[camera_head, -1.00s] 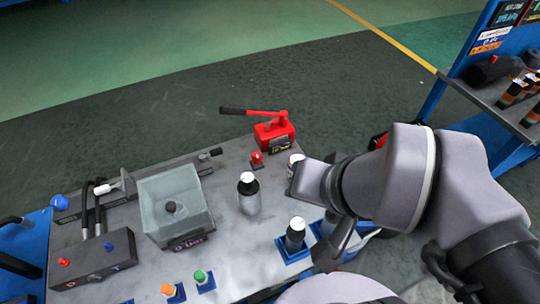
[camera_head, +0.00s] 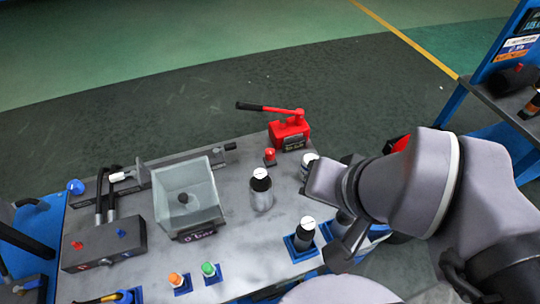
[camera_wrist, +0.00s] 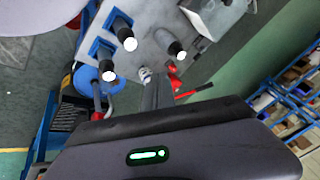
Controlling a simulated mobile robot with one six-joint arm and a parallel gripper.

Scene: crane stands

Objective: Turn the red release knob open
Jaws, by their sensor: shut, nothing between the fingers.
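A small red knob (camera_head: 270,155) stands upright on a base on the grey bench top in the head view. It is beside a red hand pump (camera_head: 290,134) with a long lever pointing left. In the wrist view my gripper's shut, empty fingers (camera_wrist: 158,82) point towards the bench.
A clear-walled tank (camera_head: 188,200) stands on the bench's left half. White-capped bottles (camera_head: 261,192) stand between it and my arm. Orange and green caps (camera_head: 208,269) sit at the front edge. Shelves are at right.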

